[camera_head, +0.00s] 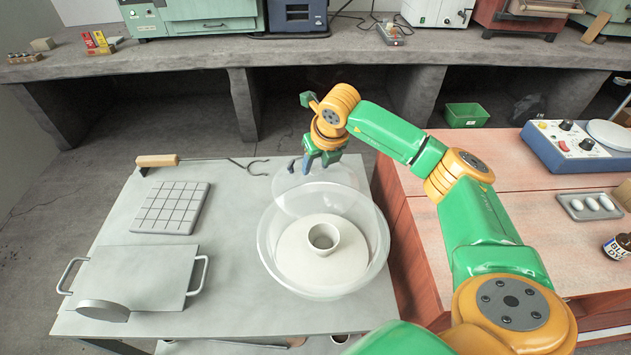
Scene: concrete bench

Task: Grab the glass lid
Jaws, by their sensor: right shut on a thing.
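The clear glass lid (312,195) shows faintly as a round pane at the back rim of a large glass bowl (264,245) on the grey table. It overlaps the back of the bowl in the picture; whether it touches the rim is hard to tell. My right gripper (318,164) points down at the lid's back part and is shut on it. The fingers partly hide the gripped spot, and the clear glass makes the edge faint. My left gripper is not in view.
A white disc (295,262) with a small pale cup (323,236) sits inside the bowl. To the left are a gridded tile (172,208), a hooked rod with wooden handle (157,160) and a flat two-handled metal plate (135,280). A reddish bench (480,180) stands at right.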

